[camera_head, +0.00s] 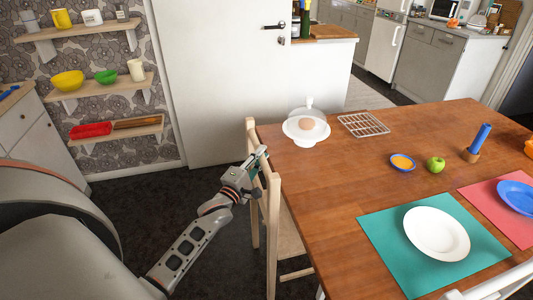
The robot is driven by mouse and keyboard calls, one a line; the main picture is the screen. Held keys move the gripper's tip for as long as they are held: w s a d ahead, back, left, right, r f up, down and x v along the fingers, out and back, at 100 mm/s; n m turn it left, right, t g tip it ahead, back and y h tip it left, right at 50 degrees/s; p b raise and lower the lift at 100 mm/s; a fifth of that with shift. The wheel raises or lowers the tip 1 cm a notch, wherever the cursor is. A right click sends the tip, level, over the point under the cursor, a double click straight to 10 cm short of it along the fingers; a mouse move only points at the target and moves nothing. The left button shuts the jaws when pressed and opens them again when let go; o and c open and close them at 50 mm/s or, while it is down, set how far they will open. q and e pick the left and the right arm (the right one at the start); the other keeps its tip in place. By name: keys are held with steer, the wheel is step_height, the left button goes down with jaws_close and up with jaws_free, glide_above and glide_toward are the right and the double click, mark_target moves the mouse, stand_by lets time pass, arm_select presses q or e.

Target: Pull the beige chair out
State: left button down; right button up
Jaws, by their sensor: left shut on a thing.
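The beige chair (273,225) stands at the left side of the wooden table, with its pale wooden back facing my left arm and its seat (288,235) partly under the tabletop. My left gripper (262,160) is at the upper part of the chair back and is shut on it. The fingertips are small and partly hidden against the chair's slats.
The wooden table (340,205) carries a glass-domed stand (306,127), a wire rack (363,125), a green apple (436,164) and a white plate (437,233). Dark floor (150,200) is open left of the chair. A white door (215,80) stands behind.

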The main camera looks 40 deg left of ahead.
arm_select(q)
steer(key=s+a+p, duration=0.8)
steer(key=s+a, duration=1)
steer(key=s, duration=0.3)
steer(key=shift+s+a, duration=0.3)
steer(key=shift+s, duration=0.05)
arm_select(e)
step_height(320, 180, up, 8)
steer(key=shift+a+f, duration=0.2)
steer(key=shift+a, duration=0.25)
arm_select(q)
steer(key=c, duration=1.9)
jaws_free()
arm_select(e)
steer(key=shift+r, duration=0.15)
